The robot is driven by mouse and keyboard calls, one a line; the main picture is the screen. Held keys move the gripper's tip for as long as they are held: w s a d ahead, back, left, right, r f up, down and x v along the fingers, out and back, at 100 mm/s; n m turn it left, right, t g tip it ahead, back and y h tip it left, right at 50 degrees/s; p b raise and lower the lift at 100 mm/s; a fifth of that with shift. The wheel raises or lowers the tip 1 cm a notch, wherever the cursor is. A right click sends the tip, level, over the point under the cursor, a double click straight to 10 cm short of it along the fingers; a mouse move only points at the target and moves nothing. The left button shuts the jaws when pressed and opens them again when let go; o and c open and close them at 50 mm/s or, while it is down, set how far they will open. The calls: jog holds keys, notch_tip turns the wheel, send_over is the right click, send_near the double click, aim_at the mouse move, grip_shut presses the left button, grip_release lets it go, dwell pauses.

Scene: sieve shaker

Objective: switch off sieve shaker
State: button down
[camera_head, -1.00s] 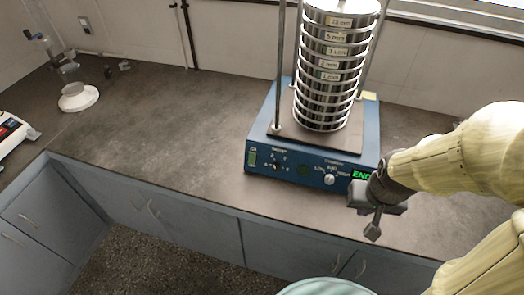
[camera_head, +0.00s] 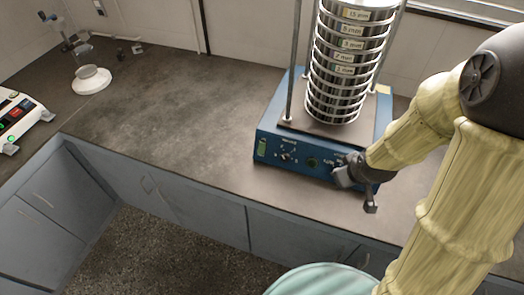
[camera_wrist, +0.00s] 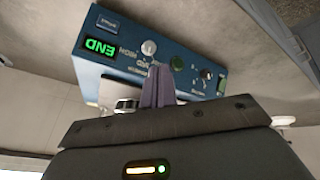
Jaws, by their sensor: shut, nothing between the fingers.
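The sieve shaker (camera_head: 268,128) is a blue box on the bench with a stack of metal sieves (camera_head: 340,75) upright on it. My gripper (camera_head: 370,207) is shut and empty in front of the panel's right part, hiding the display in the head view. Its fingers (camera_wrist: 160,72) show together.
A device with red and green buttons (camera_head: 20,112) stands at the bench's left edge. A glass apparatus on a white base (camera_head: 91,80) is at the back left. The bench left of the shaker (camera_head: 180,110) is clear. Grey cabinets (camera_head: 200,215) lie below the bench edge.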

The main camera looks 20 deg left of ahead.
aim_at(262, 148)
jog(key=w+a+f+n+t+y+p, duration=0.1)
jog(key=a+f+n+y, duration=0.2)
jog(key=a+n, duration=0.4)
jog(key=a+f+n+t+y+p, duration=0.2)
jog(key=a+n+y, duration=0.3)
jog(key=a, duration=0.8)
jog(key=shift+w+f+n, duration=0.35)
jog(key=shift+f+n, duration=0.15)
jog(key=shift+n, duration=0.4)
jog(key=shift+a, duration=0.1)
jog(key=p+x, duration=0.1)
jog(key=x, duration=0.3)
jog(key=d+p+x, duration=0.1)
jog(key=p+x, duration=0.1)
jog(key=x, duration=0.2)
jog(key=w+p+x, duration=0.1)
jog(key=x, duration=0.3)
jog(key=shift+w+d+f, duration=0.1)
jog(key=shift+d+f, duration=0.15)
jog(key=shift+d, duration=0.05)
jog(key=shift+w+f+p, duration=0.35)
jog(key=shift+w+f, duration=0.15)
jog(key=shift+f, duration=0.05)
jog(key=shift+s, duration=0.1)
